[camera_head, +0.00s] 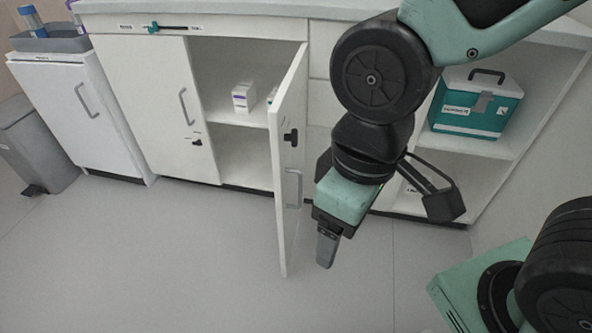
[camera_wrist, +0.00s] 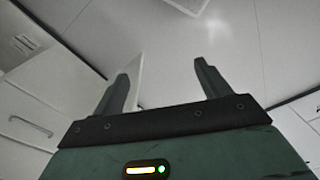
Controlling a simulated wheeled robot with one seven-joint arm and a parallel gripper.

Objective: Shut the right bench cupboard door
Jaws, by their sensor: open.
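The right bench cupboard door (camera_head: 289,150) is white and stands open, swung out from the bench toward me. It has a grey bar handle (camera_head: 292,187) and a black latch above it. My gripper (camera_head: 328,246) points down, just to the right of the door's lower part; one finger hides the other in the head view. In the wrist view my gripper (camera_wrist: 162,82) shows two fingers spread with nothing held between them. A pale panel edge shows near the left finger there; I cannot tell whether it touches.
Inside the open cupboard a small white box (camera_head: 243,97) stands on a shelf. The left cupboard door (camera_head: 150,100) is shut. A teal cool box (camera_head: 475,105) sits on an open shelf at right. A grey bin (camera_head: 35,145) stands far left. The floor in front is clear.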

